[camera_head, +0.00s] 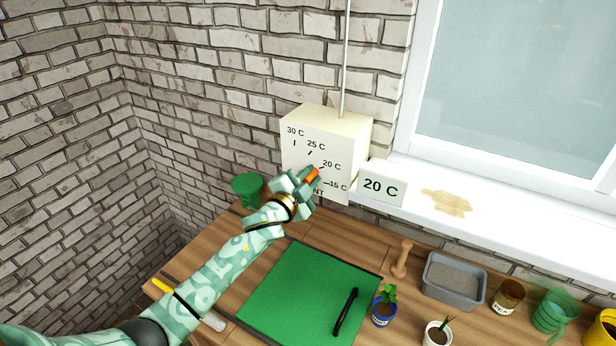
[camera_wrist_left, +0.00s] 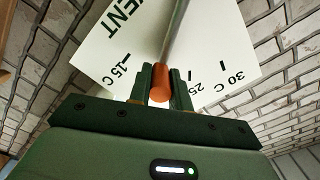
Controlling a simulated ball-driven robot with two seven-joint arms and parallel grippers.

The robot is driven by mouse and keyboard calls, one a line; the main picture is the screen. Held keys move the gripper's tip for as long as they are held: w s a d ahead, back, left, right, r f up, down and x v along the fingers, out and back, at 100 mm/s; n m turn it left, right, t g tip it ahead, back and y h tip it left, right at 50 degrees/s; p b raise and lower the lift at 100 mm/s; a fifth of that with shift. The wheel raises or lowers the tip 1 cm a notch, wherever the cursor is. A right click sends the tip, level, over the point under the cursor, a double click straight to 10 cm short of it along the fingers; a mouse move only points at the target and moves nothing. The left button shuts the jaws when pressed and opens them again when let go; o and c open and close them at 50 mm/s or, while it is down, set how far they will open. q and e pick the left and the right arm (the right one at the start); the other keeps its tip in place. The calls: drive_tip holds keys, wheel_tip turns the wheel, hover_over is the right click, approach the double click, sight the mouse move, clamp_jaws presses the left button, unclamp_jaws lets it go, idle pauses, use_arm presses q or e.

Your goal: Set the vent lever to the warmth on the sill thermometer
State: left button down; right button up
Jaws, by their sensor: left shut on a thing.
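The vent box (camera_head: 300,152) is cream white and hangs on the brick wall, with marks for 30, 25, 20 and 15 C. Its lever has an orange grip (camera_head: 312,175), which is near the 20 C mark in the head view. My left gripper (camera_head: 306,180) is shut on this orange grip (camera_wrist_left: 160,83). In the left wrist view the grip lies between the 15 C and 25 C marks; the 20 C label is hidden there. The sill thermometer (camera_head: 379,187) is a white card reading 20 C. My right gripper is not in view.
Below are a wooden bench (camera_head: 228,292) with a green mat (camera_head: 300,290), a black tool (camera_head: 346,312), plant pots, a wooden dibber (camera_head: 402,258) and a grey tray (camera_head: 453,285). A dark green pot (camera_head: 247,186) stands left of the box. A tan stain (camera_head: 447,202) marks the sill.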

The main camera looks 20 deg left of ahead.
use_arm(q)
drive_tip(key=c, duration=1.3)
unclamp_jaws()
drive_tip(key=s+a, duration=0.2)
drive_tip(key=s, duration=1.4)
drive_tip(key=shift+a, duration=0.15)
drive_tip(key=shift+s+f, duration=0.1)
